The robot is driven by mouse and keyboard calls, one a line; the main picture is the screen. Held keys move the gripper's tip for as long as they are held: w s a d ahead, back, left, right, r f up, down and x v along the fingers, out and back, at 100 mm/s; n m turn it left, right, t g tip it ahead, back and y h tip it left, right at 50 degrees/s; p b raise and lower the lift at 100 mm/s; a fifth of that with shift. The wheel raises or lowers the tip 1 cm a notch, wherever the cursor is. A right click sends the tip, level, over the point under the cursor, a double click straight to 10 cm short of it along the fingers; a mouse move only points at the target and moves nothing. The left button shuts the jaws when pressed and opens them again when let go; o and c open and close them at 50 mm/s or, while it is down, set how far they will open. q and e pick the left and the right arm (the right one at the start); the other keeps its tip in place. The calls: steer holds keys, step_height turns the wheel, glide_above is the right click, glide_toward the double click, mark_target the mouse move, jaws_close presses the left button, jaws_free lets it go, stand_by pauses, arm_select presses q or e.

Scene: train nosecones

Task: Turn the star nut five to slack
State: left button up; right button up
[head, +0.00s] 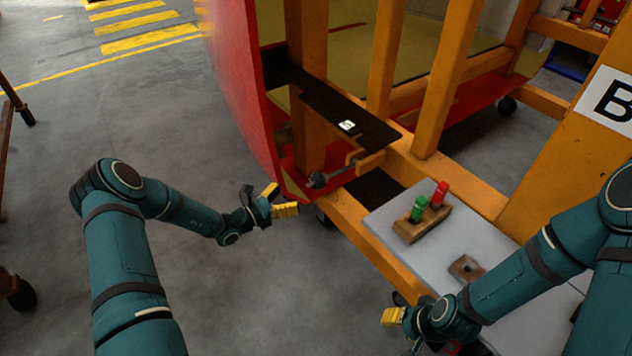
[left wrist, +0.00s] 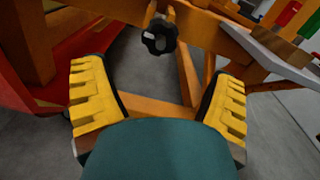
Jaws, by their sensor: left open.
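A small white label (head: 347,125) on that bar seems to bear a 5. The nut also shows in the left wrist view (left wrist: 159,37), near the top centre with a pale mark on its face. My left gripper (head: 278,200) is open and empty, its yellow fingers just left of the nut and apart from it. In the left wrist view, the fingers (left wrist: 160,98) spread wide below the nut. My right gripper (head: 398,325) is partly hidden by its arm.
A grey shelf (head: 385,222) to the right carries a wooden block (head: 422,224) with green and red pegs and a small wooden piece (head: 466,268). A red curved panel (head: 243,80) stands left of the frame. The floor at left is mostly clear.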

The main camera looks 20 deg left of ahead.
mark_target(313, 183)
arm_select(q)
steer(key=x, duration=1)
steer(key=shift+d, duration=0.1)
steer(key=c, duration=1.2)
